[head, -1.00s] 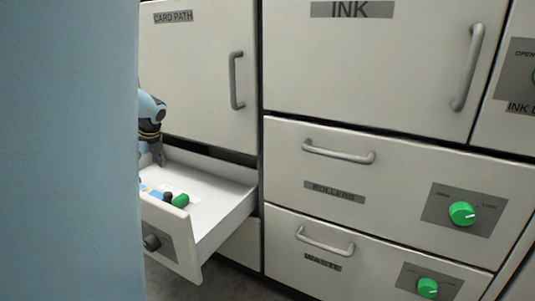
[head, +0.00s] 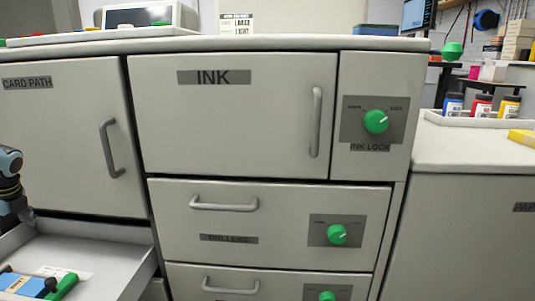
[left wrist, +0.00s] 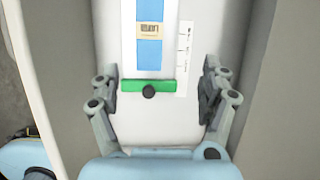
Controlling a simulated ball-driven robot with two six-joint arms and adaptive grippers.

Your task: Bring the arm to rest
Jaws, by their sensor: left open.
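My left gripper (head: 24,216) shows at the left edge of the head view, over the open drawer (head: 112,262). In the left wrist view its two fingers (left wrist: 160,82) are spread apart with nothing held between them. Below them in the drawer lies a blue and white piece (left wrist: 150,55) with a small label. A green bar (left wrist: 130,86) with a black knob crosses its near end and appears between the fingers, apart from both. The green piece (head: 63,286) also shows in the head view. My right gripper is in no view.
The open drawer juts out at lower left below the CARD PATH door (head: 60,130). The INK door (head: 235,120), ROLLERS drawer (head: 270,225) and ink lock knob (head: 375,121) are on the cabinet front. Ink bottles (head: 481,106) stand on a tray at right.

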